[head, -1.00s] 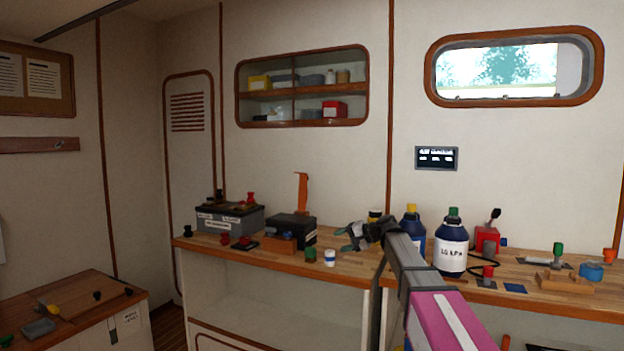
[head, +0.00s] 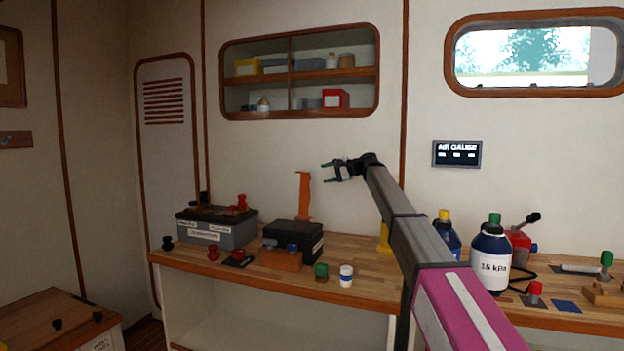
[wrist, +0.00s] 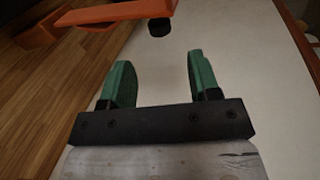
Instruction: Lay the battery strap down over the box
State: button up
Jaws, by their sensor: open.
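The orange battery strap (head: 304,196) stands upright at the back of the black box (head: 288,230) on the bench. In the wrist view the strap (wrist: 110,12) crosses the top left, with a dark round knob (wrist: 160,27) at its end. My gripper (head: 327,172) is up in the air, right of the strap's top and above the box. Its green-tipped fingers also show in the wrist view (wrist: 160,80). They are open and apart, with nothing between them. The strap lies beyond the fingertips. Whether it touches the box lid is unclear.
A grey battery (head: 217,230) with red and black caps stands left of the box. A brown block (head: 281,260), green-capped piece (head: 321,271) and white jar (head: 346,276) stand in front. Blue bottles (head: 490,255) stand to the right. Air above the box is clear.

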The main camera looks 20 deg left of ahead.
send_over(303, 194)
jog(key=w+d, duration=0.2)
jog(key=w, duration=0.2)
notch_tip(303, 194, down, 2)
jog(key=shift+s+a+f, duration=0.1)
jog(key=shift+s, duration=0.1)
jog(key=c, duration=0.9)
